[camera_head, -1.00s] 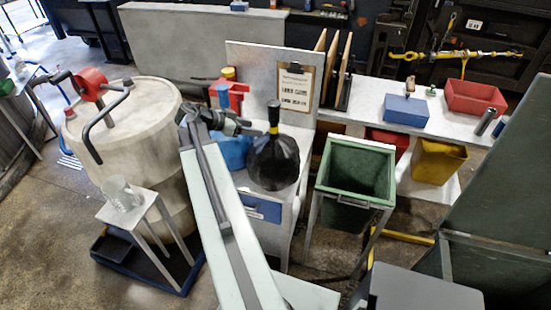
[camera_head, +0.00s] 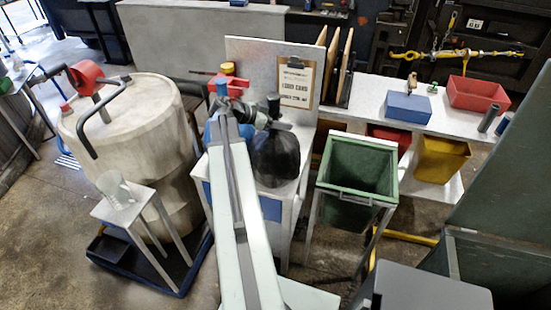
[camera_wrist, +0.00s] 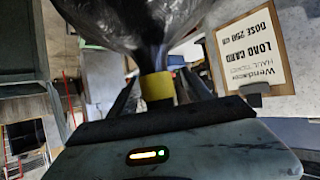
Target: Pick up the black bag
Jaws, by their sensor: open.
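The black bag (camera_head: 275,160) stands upright on the light bench, with its narrow neck pointing up. In the wrist view the bag (camera_wrist: 135,20) fills the top of the picture, and its neck carries a yellow band (camera_wrist: 157,88). My gripper (camera_head: 270,121) is at the bag's neck. In the wrist view my gripper (camera_wrist: 158,84) is open, with one finger on each side of the neck near the yellow band. Whether either finger touches the neck cannot be told. My arm covers part of the bag's left side in the head view.
A clipboard card (camera_head: 295,85) hangs on the panel behind the bag. Red and blue items (camera_head: 229,88) stand to the left of it. A green open bin (camera_head: 361,165) is to the right. A large pale drum (camera_head: 128,150) stands at left.

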